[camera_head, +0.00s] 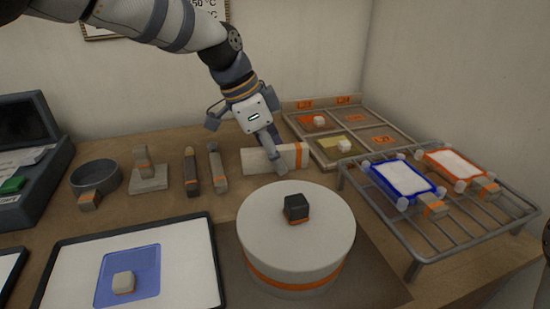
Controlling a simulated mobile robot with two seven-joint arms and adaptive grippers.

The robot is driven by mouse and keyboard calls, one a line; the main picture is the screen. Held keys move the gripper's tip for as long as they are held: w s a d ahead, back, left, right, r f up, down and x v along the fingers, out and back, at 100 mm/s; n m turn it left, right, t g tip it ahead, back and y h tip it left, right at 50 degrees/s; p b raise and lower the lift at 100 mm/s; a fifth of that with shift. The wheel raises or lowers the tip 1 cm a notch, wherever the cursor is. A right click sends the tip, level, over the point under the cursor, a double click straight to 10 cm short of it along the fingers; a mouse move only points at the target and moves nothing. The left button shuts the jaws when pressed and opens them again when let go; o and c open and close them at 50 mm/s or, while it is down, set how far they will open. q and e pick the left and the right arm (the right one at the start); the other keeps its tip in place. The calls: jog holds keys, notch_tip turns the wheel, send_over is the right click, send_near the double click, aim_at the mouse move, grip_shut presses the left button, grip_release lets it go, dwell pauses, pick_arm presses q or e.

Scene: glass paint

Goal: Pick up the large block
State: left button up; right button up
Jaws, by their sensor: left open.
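A long white block (256,161) with an orange band near its right end lies on the table towards the back, in the middle of the head view. It is the largest plain block I see. My left gripper (247,140) comes down from above with its fingers spread wide. One finger is out to the left in the air. The other finger reaches down in front of the block and hides part of it. I cannot tell whether that finger touches the block.
A round white turntable (297,250) with a dark small block (296,207) stands in front. A wire rack (440,240) with framed panels is right, a divided tray (375,118) behind it. Two upright-looking tools (191,172), a stamp (147,177) and a grey bowl (96,174) are left.

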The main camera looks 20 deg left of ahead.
aim_at(281, 148)
pick_arm(q)
jog(key=shift+r, duration=0.1)
grip_shut()
